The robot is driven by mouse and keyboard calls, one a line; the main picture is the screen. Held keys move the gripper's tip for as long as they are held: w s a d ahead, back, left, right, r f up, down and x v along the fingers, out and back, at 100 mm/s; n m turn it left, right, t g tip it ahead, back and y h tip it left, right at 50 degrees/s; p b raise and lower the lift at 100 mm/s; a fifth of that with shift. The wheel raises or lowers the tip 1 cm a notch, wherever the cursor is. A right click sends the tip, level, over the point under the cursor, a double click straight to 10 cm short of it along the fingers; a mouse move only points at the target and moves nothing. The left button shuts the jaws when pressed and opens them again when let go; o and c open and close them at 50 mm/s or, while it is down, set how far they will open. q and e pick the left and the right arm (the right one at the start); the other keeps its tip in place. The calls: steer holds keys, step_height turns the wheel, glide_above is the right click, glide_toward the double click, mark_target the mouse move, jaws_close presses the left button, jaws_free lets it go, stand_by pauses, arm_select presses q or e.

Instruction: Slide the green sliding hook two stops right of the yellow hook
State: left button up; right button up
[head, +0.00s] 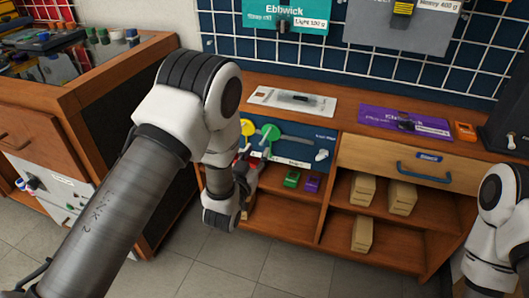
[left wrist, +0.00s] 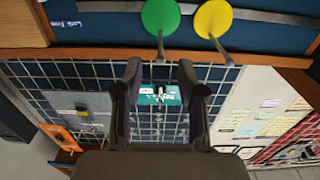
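The yellow hook (head: 247,127) and the green sliding hook (head: 271,132) sit side by side on a rail across a dark blue panel (head: 300,148) on the bench front. The green one is just right of the yellow one. In the left wrist view, which looks turned over, the green hook (left wrist: 160,16) is left of the yellow hook (left wrist: 212,17). My left gripper (head: 246,170) is below the hooks in the head view, partly hidden by its own wrist. In the left wrist view its fingers (left wrist: 156,85) are apart with nothing between them, short of the hooks.
A white knob (head: 321,155) sits at the panel's right end. Below, an open shelf holds a green box (head: 291,178) and a purple box (head: 312,184). A drawer with a blue handle (head: 424,174) is to the right. My right arm is at the lower right edge.

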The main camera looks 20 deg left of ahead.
mark_target(261, 144)
arm_select(q)
steer(key=w+b, duration=0.1)
steer(key=w, duration=0.6)
steer(key=shift+d, duration=0.1)
steer(key=shift+r, duration=0.1)
jaws_close()
